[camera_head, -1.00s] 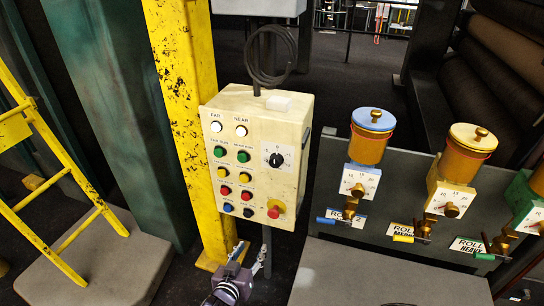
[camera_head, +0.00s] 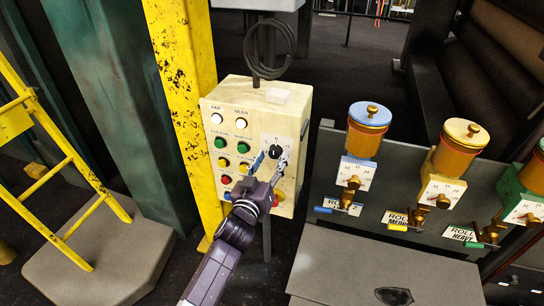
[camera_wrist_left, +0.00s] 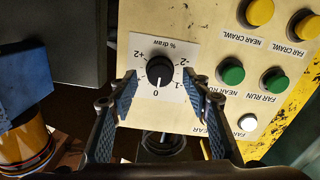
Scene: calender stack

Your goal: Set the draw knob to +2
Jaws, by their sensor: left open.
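The draw knob (camera_head: 275,152) is a round black knob on a white dial plate on the cream control box (camera_head: 215,103). In the left wrist view the knob (camera_wrist_left: 160,71) shows under the label "% draw", with +2, -2, -1 and 0 readable around it. Its white mark appears to point toward 0. My left gripper (camera_head: 271,165) is in front of the box, just below the knob in the head view. In the left wrist view its open blue-padded fingers (camera_wrist_left: 160,88) are on either side of the knob, with a gap on each side. My right gripper is not in view.
A red knob on a yellow base (camera_head: 278,197) is lower on the box. A yellow post (camera_head: 185,80) stands left; blue, yellow and green oilers line the grey panel at right.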

